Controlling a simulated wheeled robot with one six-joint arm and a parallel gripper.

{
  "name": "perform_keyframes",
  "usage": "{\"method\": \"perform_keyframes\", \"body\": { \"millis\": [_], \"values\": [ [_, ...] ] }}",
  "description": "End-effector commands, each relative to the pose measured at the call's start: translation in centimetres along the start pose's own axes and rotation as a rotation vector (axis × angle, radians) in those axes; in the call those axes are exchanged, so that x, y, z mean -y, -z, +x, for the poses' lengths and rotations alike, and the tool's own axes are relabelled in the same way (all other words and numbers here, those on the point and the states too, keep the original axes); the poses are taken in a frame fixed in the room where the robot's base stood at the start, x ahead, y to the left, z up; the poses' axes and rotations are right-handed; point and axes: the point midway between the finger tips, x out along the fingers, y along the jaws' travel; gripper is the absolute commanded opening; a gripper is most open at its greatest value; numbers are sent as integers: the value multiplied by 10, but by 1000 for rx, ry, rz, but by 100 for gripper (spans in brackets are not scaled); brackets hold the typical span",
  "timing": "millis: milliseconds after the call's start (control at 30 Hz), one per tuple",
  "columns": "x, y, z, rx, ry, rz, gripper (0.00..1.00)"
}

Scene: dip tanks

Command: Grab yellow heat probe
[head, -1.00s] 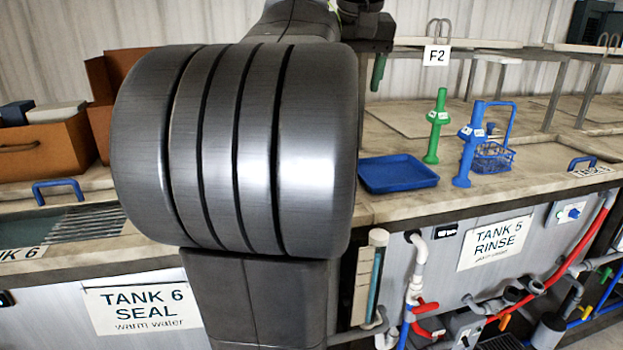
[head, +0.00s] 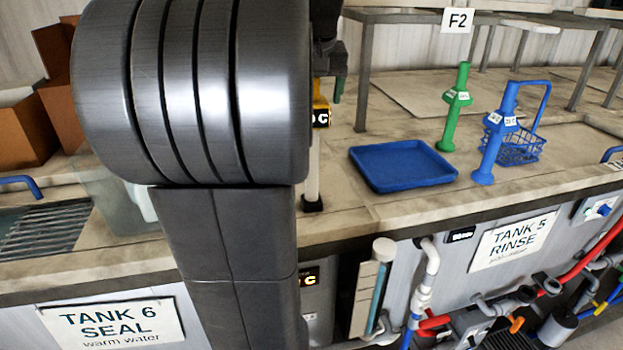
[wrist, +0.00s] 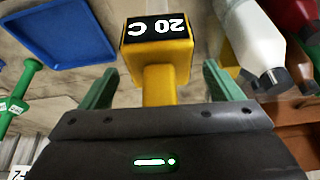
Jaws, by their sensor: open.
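The yellow heat probe (wrist: 158,62) shows large in the wrist view, with a black display on its head reading 20 C. Its yellow shaft runs down between the two green fingers of my gripper (wrist: 158,88). The fingers stand apart on either side of it, with a gap visible on each side. In the head view only a sliver of the yellow probe (head: 320,112) shows beside my arm, which hides the rest. The gripper is mostly hidden there too.
A blue tray (head: 404,166) lies right of the probe, with green (head: 455,108) and blue (head: 494,135) handled tools and a blue wire basket (head: 520,148) beyond. In the wrist view, a white bottle (wrist: 254,45) stands close to the right finger. A shelf leg (head: 361,88) rises behind.

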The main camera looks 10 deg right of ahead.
Motion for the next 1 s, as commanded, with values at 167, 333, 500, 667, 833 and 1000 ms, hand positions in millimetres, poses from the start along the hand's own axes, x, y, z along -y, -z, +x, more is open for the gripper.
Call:
{"method": "perform_keyframes", "body": {
  "millis": [167, 333, 500, 667, 833, 1000],
  "values": [
    [0, 0, 5, -1, 0, 0, 85],
    [0, 0, 5, -1, 0, 0, 76],
    [0, 0, 5, -1, 0, 0, 42],
    [0, 0, 5, -1, 0, 0, 11],
    [0, 0, 4, -3, -1, 0, 5],
    [0, 2, 2, -4, -1, 0, 5]
  ]
}}
